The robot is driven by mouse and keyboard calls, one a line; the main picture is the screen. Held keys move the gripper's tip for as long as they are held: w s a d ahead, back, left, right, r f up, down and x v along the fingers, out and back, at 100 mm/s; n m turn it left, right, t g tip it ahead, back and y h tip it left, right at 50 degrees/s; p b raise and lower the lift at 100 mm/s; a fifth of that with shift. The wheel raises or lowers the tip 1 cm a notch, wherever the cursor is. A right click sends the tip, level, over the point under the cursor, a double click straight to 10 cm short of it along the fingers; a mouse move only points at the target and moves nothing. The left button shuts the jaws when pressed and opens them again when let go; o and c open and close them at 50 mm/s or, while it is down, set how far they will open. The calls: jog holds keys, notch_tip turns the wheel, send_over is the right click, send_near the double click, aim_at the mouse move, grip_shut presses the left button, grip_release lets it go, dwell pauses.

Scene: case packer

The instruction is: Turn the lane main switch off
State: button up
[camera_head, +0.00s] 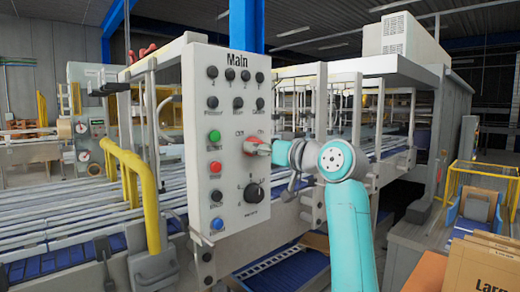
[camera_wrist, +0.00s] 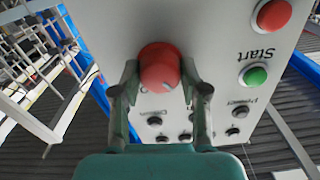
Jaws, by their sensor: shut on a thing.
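The lane main switch is a red rotary knob (camera_head: 249,147) on a light grey panel headed "Main" (camera_head: 235,110), with small, hardly legible labels above it. In the wrist view the red knob (camera_wrist: 159,62) sits between my two fingers. My gripper (camera_head: 265,148) reaches the panel from the right and is shut on the knob. In the wrist view my gripper (camera_wrist: 160,80) has one finger touching each side of the knob. The knob's pointer direction cannot be told clearly.
The panel also carries a green button (camera_head: 214,136), a red button (camera_head: 214,167), a black selector (camera_head: 254,192) and a blue button (camera_head: 216,224). A yellow rail (camera_head: 133,165) stands left. A conveyor frame runs behind. Cardboard boxes (camera_head: 480,262) stand at lower right.

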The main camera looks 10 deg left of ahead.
jog(key=shift+n, duration=0.7)
jog(key=o, duration=1.2)
jog(key=shift+c, duration=0.2)
jog(key=v, duration=1.2)
